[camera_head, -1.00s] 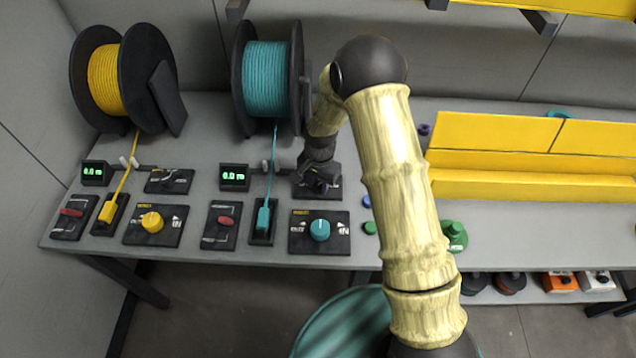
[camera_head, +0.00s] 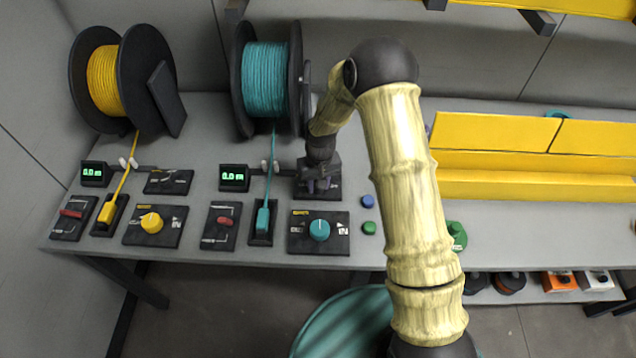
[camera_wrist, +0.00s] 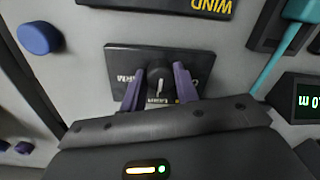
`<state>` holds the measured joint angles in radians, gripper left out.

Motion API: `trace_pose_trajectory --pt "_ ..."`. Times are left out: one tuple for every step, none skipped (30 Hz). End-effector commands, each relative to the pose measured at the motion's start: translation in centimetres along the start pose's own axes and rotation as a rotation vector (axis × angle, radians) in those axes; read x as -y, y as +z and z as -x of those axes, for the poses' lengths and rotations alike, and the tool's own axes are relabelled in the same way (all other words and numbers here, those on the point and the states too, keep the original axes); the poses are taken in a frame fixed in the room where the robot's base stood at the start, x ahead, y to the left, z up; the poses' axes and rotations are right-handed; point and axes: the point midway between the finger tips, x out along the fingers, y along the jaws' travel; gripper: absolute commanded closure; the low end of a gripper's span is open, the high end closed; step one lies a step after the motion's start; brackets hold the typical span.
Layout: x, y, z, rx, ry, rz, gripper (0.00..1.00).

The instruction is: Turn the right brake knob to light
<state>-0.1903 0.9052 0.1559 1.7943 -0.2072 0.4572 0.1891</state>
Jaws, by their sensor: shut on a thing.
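The right brake knob (camera_wrist: 160,80) is a small black knob with a pale pointer line, on a black panel (camera_wrist: 118,64) with white lettering. The pointer lies toward the label at the bottom edge of the panel in the wrist view, which seems to read LIGHT. My gripper (camera_wrist: 160,84) has its two purple fingers on either side of the knob and is shut on it. In the head view my gripper (camera_head: 318,186) points down at this panel (camera_head: 330,193), behind the teal-knob panel; the knob is hidden there.
The teal-knob wind panel (camera_head: 335,243) stands in front. A teal cable clamp (camera_head: 262,220) and a display (camera_head: 234,177) are to the left. The teal spool (camera_head: 266,80) rises close behind. Blue (camera_head: 368,201) and green (camera_head: 369,228) caps lie to the right.

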Motion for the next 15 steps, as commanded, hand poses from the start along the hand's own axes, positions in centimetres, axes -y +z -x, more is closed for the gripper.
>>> trace_pose_trajectory --pt "0.02 -0.12 0.1 -0.003 -0.001 0.015 0.93" --pt "0.01 -0.12 0.1 -0.003 -0.001 0.023 0.93" --pt "0.01 -0.13 0.09 -0.003 0.0 0.031 0.93" --pt "0.0 -0.13 0.09 -0.003 0.0 0.036 0.93" --pt "0.0 -0.13 0.1 -0.003 0.0 0.041 0.93" --pt "0.0 -0.13 0.09 -0.003 0.0 0.045 0.93" --pt "0.0 -0.13 0.09 -0.003 0.0 0.048 0.93" --pt "0.0 -0.14 0.09 -0.003 0.0 0.049 0.93" --pt "0.0 -0.14 0.09 -0.003 0.0 0.05 0.93" --pt "-0.01 -0.14 0.09 -0.003 0.0 0.051 0.93" --pt "0.0 -0.14 0.09 -0.003 0.0 0.051 0.93" --pt "0.0 -0.14 0.1 -0.003 0.0 0.05 0.93" --pt "0.0 -0.14 0.1 -0.003 0.0 0.05 0.93" --pt "0.0 -0.14 0.1 -0.003 0.0 0.05 0.93" --pt "0.0 -0.14 0.1 -0.003 0.0 0.05 0.93"
